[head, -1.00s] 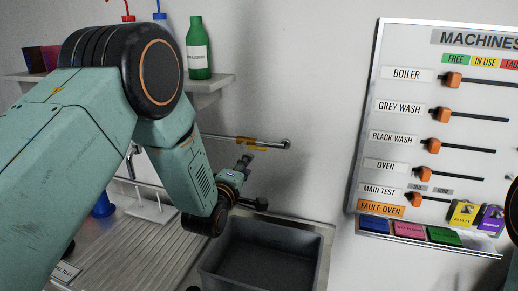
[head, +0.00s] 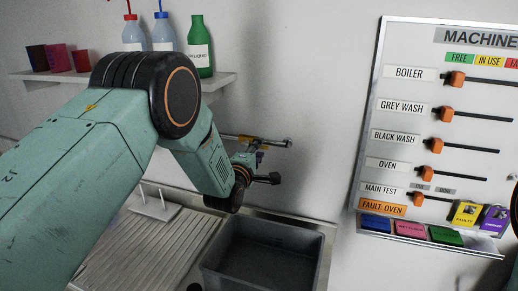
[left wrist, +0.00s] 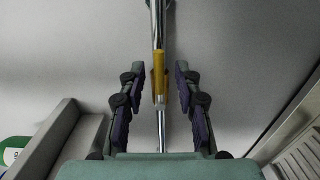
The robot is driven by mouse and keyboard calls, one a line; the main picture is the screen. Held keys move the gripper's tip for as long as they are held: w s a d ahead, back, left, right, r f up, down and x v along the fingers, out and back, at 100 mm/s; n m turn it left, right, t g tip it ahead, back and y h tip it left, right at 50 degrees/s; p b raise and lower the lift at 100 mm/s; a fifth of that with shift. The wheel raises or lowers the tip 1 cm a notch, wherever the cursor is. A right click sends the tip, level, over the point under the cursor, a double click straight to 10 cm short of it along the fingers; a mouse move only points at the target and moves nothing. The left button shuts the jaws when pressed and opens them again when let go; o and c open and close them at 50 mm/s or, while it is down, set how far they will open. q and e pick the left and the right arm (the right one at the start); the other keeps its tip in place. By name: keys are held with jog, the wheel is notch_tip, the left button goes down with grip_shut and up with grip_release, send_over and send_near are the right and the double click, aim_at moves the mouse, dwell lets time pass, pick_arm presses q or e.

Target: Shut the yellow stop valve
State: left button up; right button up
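The yellow stop valve (head: 246,139) sits on a thin metal pipe along the wall above the sink; my left gripper partly hides it. My left gripper (head: 262,163) is at the valve. In the left wrist view its fingers (left wrist: 159,90) are apart, one on each side of the pipe. Whether a finger touches the yellow strip I cannot tell. My right gripper is not in view.
A grey sink (head: 262,262) lies below the gripper, with a ribbed drainboard (head: 165,240) to its left. A machines board (head: 410,150) hangs at the right.

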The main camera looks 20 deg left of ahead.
pick_arm(q)
jog(key=shift+w+a+r, duration=0.15)
jog(key=shift+w+a, duration=0.05)
jog(key=shift+w+d+f, duration=0.15)
jog(key=shift+w+f, duration=0.05)
jog(key=shift+w, duration=0.2)
jog(key=shift+c, duration=0.9)
jog(key=shift+s+r, duration=0.2)
jog(key=shift+s, duration=0.1)
jog(key=c, duration=0.5)
grip_shut()
jog(key=shift+w+r, duration=0.1)
